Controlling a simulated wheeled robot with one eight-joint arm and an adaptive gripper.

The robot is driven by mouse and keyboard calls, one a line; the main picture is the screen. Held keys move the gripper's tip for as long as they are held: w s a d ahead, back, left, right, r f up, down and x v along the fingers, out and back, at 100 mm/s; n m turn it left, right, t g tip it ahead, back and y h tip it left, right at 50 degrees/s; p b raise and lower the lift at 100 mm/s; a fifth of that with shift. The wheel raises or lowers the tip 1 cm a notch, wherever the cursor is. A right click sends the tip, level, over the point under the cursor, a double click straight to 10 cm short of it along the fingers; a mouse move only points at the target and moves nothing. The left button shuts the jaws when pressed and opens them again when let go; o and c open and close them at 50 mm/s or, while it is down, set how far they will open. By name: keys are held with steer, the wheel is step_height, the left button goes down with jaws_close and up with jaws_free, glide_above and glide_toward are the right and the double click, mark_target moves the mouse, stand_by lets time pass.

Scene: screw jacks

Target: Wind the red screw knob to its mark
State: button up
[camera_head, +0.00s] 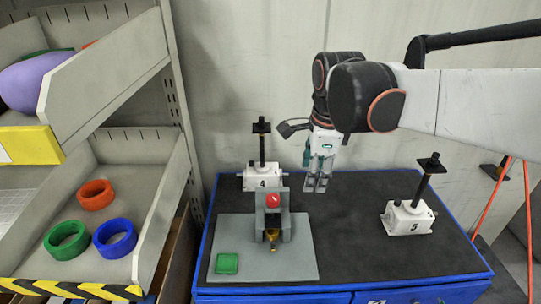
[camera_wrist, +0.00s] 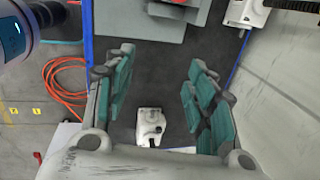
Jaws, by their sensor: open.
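The red screw knob (camera_head: 272,200) sits on a grey upright fixture (camera_head: 286,226) on a grey base plate (camera_head: 290,262). A small pale line shows on the knob; its alignment is too small to tell. A brass-coloured part (camera_head: 272,236) shows below the knob. In the wrist view, a red part (camera_wrist: 180,2) is cut off at the top edge. My gripper (camera_head: 317,184) hangs open, pointing down, behind and right of the knob and apart from it. In the wrist view, nothing is between the teal-padded fingers (camera_wrist: 162,65).
A green block (camera_head: 227,263) lies on the plate. Jack 4 (camera_head: 265,181) stands behind the fixture, left of my gripper; jack 5 (camera_head: 407,218) stands right. Both carry tall black screws. Shelves with rings (camera_head: 96,195) are left. The dark tabletop (camera_head: 350,250) is clear between plate and jack 5.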

steer(key=w+a+r+m+g+p, duration=0.2)
steer(key=w+a+r+m+p, duration=0.15)
steer(key=w+m, duration=0.25)
steer(key=m+p, duration=0.2)
glide_above(273, 197)
step_height(273, 197, down, 15)
steer(key=shift+r+b, duration=0.2)
steer(key=shift+b, duration=0.25)
steer(key=c, duration=1.1)
